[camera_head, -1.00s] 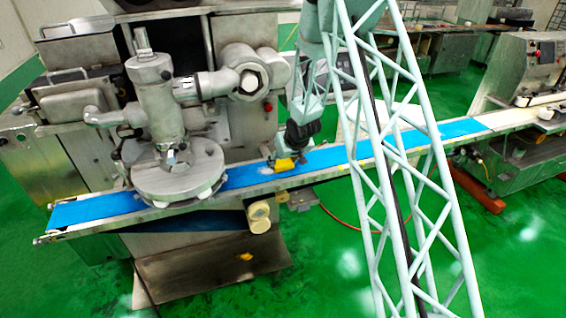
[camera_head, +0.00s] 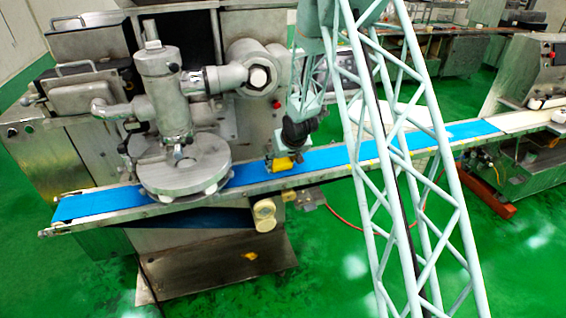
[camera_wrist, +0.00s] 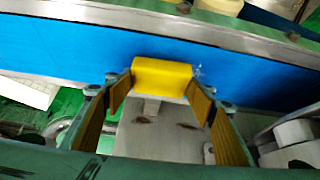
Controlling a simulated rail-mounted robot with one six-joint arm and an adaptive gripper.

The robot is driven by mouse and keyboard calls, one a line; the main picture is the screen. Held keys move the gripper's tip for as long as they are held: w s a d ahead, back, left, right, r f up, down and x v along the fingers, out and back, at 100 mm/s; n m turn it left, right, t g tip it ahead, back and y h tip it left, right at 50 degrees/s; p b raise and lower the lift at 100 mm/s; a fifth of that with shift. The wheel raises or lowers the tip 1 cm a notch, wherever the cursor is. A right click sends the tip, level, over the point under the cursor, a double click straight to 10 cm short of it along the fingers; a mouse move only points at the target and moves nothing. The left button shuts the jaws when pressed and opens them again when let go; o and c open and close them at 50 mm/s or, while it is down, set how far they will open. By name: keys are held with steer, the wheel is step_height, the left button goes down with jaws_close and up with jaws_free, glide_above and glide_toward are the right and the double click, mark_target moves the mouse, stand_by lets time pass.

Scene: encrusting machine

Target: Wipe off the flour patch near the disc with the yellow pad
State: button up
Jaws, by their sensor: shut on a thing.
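The yellow pad (camera_head: 281,164) is held in my gripper (camera_wrist: 160,82), which is shut on it, one finger on each side in the wrist view. The pad (camera_wrist: 163,77) is over the near part of the blue belt (camera_head: 335,156); I cannot tell whether it presses on it. The round metal disc (camera_head: 184,171) stands over the belt, left of the pad with a short gap. No clear flour patch shows beside the pad now. A few faint pale specks (camera_wrist: 198,72) show at the pad's right edge in the wrist view.
The steel machine (camera_head: 60,150) rises behind the belt at the left. A metal rail (camera_head: 225,190) runs along the belt's near edge, with a pale roller (camera_head: 264,214) below it. The belt between disc and pad is clear.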

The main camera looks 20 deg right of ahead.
steer(key=shift+a, duration=0.1)
steer(key=shift+a+b, duration=1.5)
steer(key=shift+a, duration=0.25)
steer(key=shift+a, duration=0.15)
steer(key=shift+a+f+b, duration=0.2)
steer(key=shift+a+b, duration=1.2)
steer(key=shift+b, duration=0.25)
steer(key=shift+a+b, duration=0.3)
steer(key=shift+b, duration=0.05)
steer(key=shift+a+r, duration=0.1)
steer(key=shift+r, duration=0.05)
